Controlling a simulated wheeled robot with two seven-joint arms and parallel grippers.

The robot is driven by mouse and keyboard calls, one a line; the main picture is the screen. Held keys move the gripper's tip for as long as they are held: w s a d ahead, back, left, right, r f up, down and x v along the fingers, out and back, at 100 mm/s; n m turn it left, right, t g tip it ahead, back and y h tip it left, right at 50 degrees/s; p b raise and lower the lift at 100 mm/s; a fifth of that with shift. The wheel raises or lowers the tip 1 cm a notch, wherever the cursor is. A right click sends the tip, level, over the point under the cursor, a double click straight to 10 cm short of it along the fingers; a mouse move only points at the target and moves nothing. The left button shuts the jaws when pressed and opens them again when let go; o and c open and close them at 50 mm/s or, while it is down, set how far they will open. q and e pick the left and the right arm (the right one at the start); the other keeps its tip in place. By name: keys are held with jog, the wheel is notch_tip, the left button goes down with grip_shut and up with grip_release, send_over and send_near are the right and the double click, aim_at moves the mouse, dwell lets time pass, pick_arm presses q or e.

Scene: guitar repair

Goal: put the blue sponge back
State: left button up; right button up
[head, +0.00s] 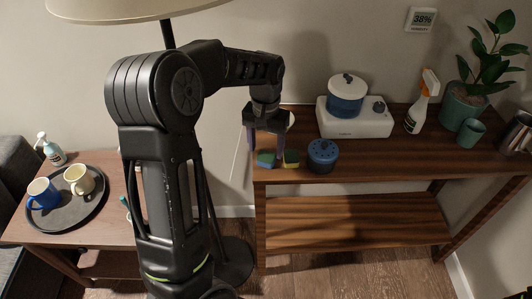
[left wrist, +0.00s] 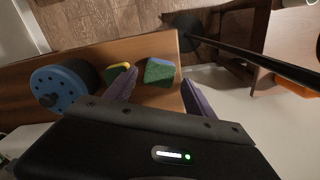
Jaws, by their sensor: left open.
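The blue sponge (head: 265,160), with a green face, lies on the wooden shelf unit's top near its left end. It also shows in the left wrist view (left wrist: 160,70). My left gripper (head: 266,153) points down over it, open. In the left wrist view its two purple fingers (left wrist: 159,78) stand apart, with the blue sponge showing between their tips; I cannot tell whether they touch it. A yellow and green sponge (head: 291,159) lies just to the right, outside the fingers.
Behind are a white appliance with a blue bowl (head: 354,122), a spray bottle (head: 421,105) and a plant (head: 470,95). A side table at left holds a tray (head: 70,217) with two mugs.

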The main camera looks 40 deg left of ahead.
aim_at(266, 156)
pick_arm(q)
notch_tip(266, 156, up, 9)
jog(key=shift+f, duration=0.2)
dwell(0.6)
